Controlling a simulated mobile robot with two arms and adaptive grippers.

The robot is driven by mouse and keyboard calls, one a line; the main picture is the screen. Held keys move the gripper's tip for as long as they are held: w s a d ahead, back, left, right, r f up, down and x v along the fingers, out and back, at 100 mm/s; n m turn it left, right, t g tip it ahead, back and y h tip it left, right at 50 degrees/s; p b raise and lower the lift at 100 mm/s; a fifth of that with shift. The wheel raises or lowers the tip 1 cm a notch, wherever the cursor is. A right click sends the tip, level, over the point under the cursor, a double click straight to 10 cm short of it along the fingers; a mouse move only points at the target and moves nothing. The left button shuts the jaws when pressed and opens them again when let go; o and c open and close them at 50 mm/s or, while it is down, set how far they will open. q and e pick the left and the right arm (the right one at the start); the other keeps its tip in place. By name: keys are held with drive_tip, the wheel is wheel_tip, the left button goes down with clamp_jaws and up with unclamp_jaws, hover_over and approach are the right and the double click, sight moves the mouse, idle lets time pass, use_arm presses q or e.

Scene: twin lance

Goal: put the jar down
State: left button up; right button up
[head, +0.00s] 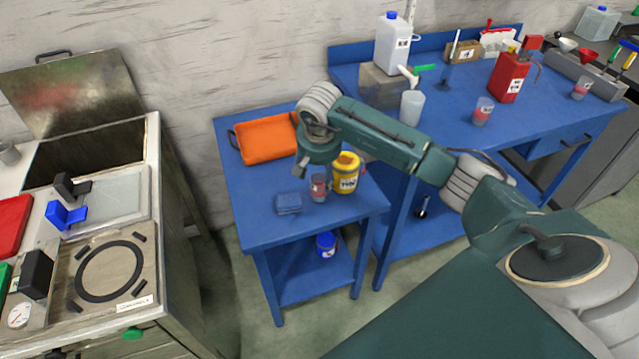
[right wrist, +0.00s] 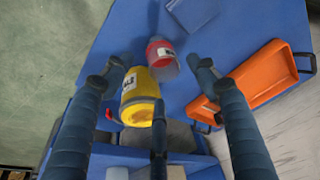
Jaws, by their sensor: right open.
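A small clear jar with a red lower part and a label (head: 318,187) stands upright on the small blue table (head: 240,200). It also shows in the right wrist view (right wrist: 161,57), beyond the spread fingertips and not touching them as far as I can tell. My right gripper (head: 303,165) is over the small table, just above and left of the jar in the head view. In the right wrist view my right gripper (right wrist: 158,75) has its fingers wide apart with nothing held. My left gripper is not in view.
A yellow tub (head: 346,178) stands close beside the jar. A blue folded cloth or pad (head: 288,203) lies left of it, and an orange tray (head: 268,140) behind. The larger blue bench (head: 450,115) holds similar jars, a red can (head: 508,77) and a white canister (head: 391,45).

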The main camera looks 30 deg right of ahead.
drive_tip(key=v, duration=0.5)
drive_tip(key=shift+b, duration=0.3)
